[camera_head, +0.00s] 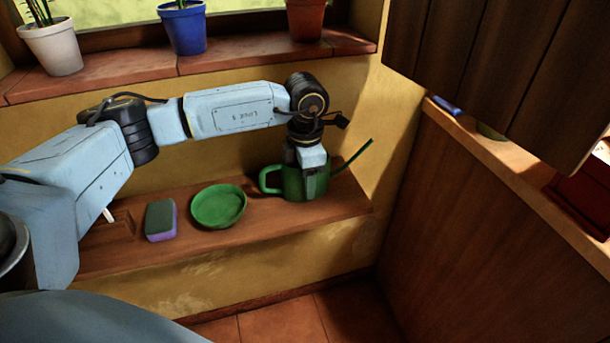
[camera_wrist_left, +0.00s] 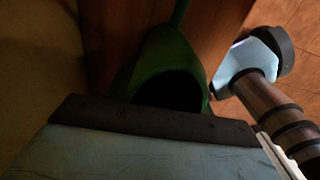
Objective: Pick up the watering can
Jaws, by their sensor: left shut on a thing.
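The green watering can (camera_head: 290,184) stands at the right end of the low wooden shelf. Its loop handle points left and its long thin spout rises to the right. My left gripper (camera_head: 313,178) reaches down from above and is shut on the can. In the left wrist view, the can (camera_wrist_left: 170,62) shows its dark open top just beyond the gripper's edge. The fingertips are hidden in that view. I cannot tell whether the can's base touches the shelf. My right gripper is not in view.
A green bowl (camera_head: 218,206) and a green and purple sponge (camera_head: 161,220) lie on the low shelf (camera_head: 275,228) left of the can. Potted plants line the ledge (camera_head: 130,68) above my arm. A wooden cabinet (camera_head: 470,230) stands close on the right.

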